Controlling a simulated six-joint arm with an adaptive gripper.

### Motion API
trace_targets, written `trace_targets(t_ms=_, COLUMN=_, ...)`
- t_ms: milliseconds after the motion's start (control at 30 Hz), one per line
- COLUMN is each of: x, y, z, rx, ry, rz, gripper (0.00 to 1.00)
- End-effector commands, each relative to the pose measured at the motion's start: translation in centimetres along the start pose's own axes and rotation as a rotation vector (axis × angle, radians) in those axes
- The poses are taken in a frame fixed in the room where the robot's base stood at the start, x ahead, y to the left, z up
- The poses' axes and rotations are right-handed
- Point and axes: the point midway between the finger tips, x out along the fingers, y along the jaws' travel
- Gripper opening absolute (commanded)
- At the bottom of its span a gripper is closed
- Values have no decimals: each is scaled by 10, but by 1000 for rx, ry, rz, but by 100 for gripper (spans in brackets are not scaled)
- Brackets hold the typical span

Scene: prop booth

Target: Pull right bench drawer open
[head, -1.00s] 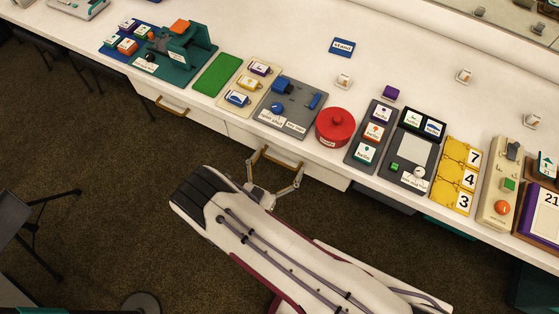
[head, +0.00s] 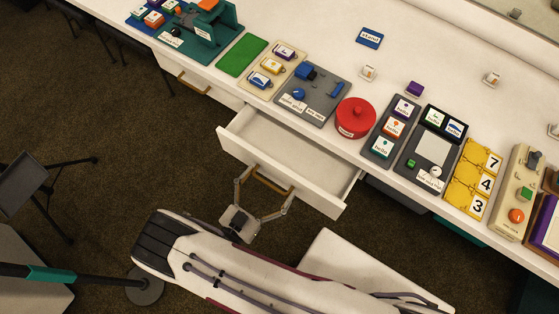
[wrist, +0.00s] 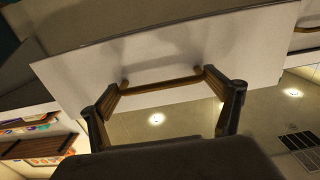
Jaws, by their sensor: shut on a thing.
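The right bench drawer (head: 285,137) is pulled well out from the white bench, and its pale inside looks empty. Its brown bar handle (head: 272,179) runs along the drawer front; the handle also shows in the wrist view (wrist: 160,86). My gripper (head: 265,184) is in front of the drawer, its two fingers spread to the two ends of the handle and shut on it. In the wrist view, my fingers (wrist: 165,88) bracket the handle, one at each end, against the white drawer front (wrist: 160,58).
The left drawer, with its handle (head: 192,85), is closed. A red lidded pot (head: 355,118), a grey panel (head: 313,95) and several other props line the bench top above. A dark stand (head: 22,180) is on the floor at left.

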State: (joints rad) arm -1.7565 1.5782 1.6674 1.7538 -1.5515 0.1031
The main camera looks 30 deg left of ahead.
Motion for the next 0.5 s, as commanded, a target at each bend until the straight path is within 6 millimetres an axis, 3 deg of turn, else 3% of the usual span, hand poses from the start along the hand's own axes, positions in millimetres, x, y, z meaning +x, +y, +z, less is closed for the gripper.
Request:
trace_targets(t_ms=200, x=-34, y=2, z=0, rx=-3, ry=2, rz=2, gripper=52)
trace_targets(t_ms=500, x=-53, y=3, z=0, rx=-3, ry=2, rz=6, gripper=52)
